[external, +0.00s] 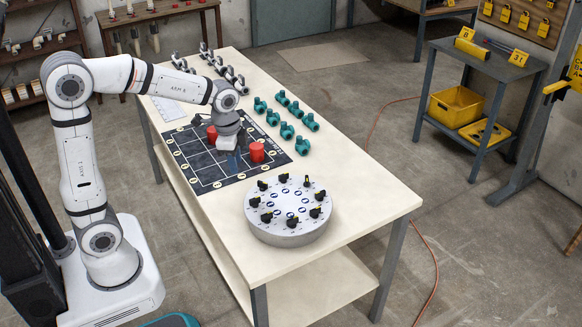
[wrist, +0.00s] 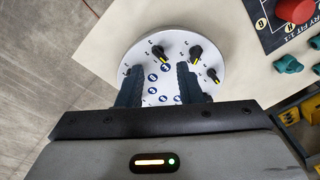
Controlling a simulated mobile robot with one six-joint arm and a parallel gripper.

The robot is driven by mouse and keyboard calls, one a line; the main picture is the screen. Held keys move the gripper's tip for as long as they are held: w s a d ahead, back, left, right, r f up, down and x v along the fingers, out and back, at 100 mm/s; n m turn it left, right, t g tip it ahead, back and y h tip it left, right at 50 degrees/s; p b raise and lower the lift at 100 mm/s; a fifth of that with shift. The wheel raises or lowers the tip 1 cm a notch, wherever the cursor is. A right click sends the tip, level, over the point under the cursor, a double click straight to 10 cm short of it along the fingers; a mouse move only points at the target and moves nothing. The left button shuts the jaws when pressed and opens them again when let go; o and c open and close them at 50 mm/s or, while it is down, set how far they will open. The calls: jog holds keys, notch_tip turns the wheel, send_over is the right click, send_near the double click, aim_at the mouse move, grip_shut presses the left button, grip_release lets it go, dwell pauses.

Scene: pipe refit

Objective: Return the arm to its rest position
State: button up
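My white arm (external: 150,80) reaches from the left over the table. My gripper (external: 232,163) points down above the black gridded mat (external: 207,180), close to a red cylinder (external: 257,152). In the wrist view its two dark fingers (wrist: 158,72) stand apart with nothing between them, so it is open and empty. Beyond the fingers lies the round grey-white disc (wrist: 172,42) with black knobs.
The disc also stands on the near table end in the external view (external: 289,228). Several teal pipe fittings (external: 287,131) stand right of the mat. Grey fittings (external: 225,70) line the far end. The cream tabletop (external: 350,180) is clear along its right side.

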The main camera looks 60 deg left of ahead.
jog(key=s+d+n+t, duration=0.1)
jog(key=s+d+n, duration=0.2)
jog(key=s+n, duration=0.4)
jog(key=s, duration=0.9)
jog(key=shift+s+r+t, duration=0.3)
jog(key=shift+r+t, duration=0.05)
jog(key=shift+t, duration=0.05)
dwell(1.3)
